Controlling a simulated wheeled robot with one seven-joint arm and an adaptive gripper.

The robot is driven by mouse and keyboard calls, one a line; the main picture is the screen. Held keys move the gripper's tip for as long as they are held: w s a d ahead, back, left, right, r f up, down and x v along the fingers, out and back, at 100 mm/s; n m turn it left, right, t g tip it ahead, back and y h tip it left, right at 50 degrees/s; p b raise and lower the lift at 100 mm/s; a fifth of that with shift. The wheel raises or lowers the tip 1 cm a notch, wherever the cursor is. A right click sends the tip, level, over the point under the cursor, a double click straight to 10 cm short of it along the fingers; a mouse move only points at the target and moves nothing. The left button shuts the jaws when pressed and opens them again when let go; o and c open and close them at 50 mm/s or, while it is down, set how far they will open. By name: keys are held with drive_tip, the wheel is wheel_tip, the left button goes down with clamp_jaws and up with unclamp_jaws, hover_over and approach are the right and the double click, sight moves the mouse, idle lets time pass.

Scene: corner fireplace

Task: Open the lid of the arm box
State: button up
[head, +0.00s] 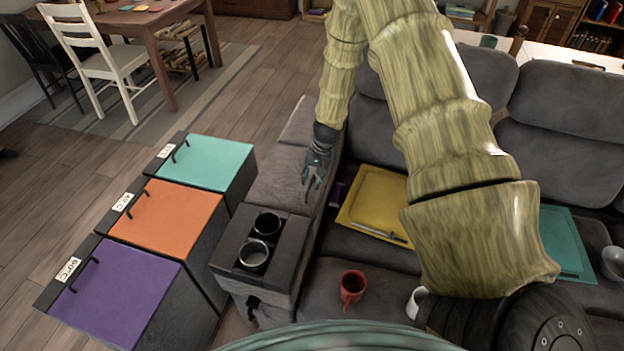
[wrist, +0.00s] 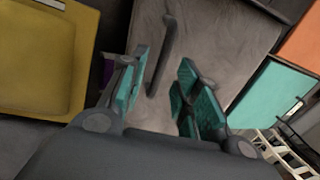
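The arm box (head: 284,178) is the grey padded armrest of the sofa, left of the seats. It fills the upper middle of the wrist view (wrist: 205,45). Its lid looks closed. A dark bar handle (wrist: 169,38) runs along its top, between and just beyond my fingers in the wrist view. My gripper (head: 311,188) hangs over the right side of the arm box, fingers pointing down. In the wrist view my gripper (wrist: 163,82) has its teal-padded fingers apart with nothing gripped. I cannot tell how far the fingertips are from the handle.
Purple, orange (head: 168,212) and teal lidded boxes stand to the left. A yellow tray (head: 376,203) and a red mug (head: 353,286) are on the sofa.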

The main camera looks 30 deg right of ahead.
drive_tip(key=shift+f, duration=0.65)
drive_tip(key=shift+a, duration=0.1)
clamp_jaws()
drive_tip(key=shift+r, duration=0.15)
